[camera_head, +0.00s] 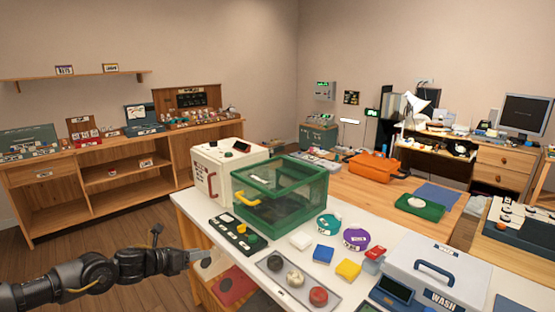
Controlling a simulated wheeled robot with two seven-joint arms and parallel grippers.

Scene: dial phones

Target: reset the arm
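My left arm comes in from the lower left in the head view. My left gripper (198,254) is beside the left edge of the white-topped table (210,212), near a black panel with buttons (238,236). Its fingers are small and seen side-on, so I cannot tell whether they are open or shut. I see nothing clearly held in it. My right gripper is not in view. No phone can be made out clearly.
A green clear-sided box (282,205) and a white box (212,170) stand on the table. A grey tray (335,304) and a grey WASH case (437,270) are at the front. Open wooden floor (100,240) lies left of the table.

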